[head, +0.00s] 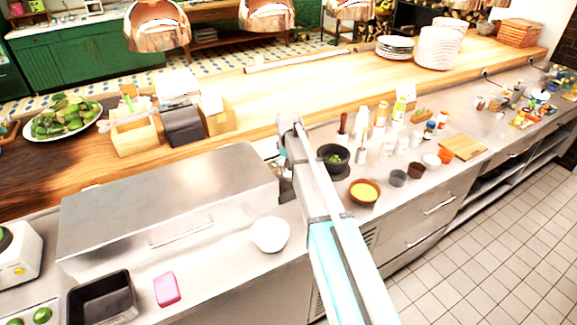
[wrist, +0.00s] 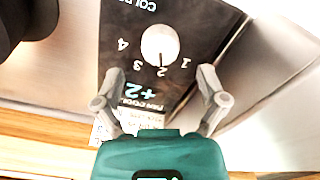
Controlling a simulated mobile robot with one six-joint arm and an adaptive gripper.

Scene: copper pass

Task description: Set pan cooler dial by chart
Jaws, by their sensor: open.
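In the wrist view a dark control panel (wrist: 125,18) carries a round white dial (wrist: 160,45). The figures 1, 2, 3 and 4 run around it, and its dark pointer mark is toward the 2. Below the dial the panel shows "+2" in teal (wrist: 132,92) and pan cooler lettering, upside down. My gripper (wrist: 160,75) is open, its two grey fingers apart on either side of the lower panel, with the dial between and beyond the tips. A printed paper (wrist: 104,130), partly hidden, is at lower left; I cannot read it. In the head view my arm hides the dial.
A steel lidded unit (head: 165,200) stands left of my arm, with a white bowl (head: 270,234) in front. A dark bowl (head: 333,160), a yellow-filled bowl (head: 364,191) and several bottles crowd the counter right of my arm. A wooden shelf (head: 290,92) runs behind.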

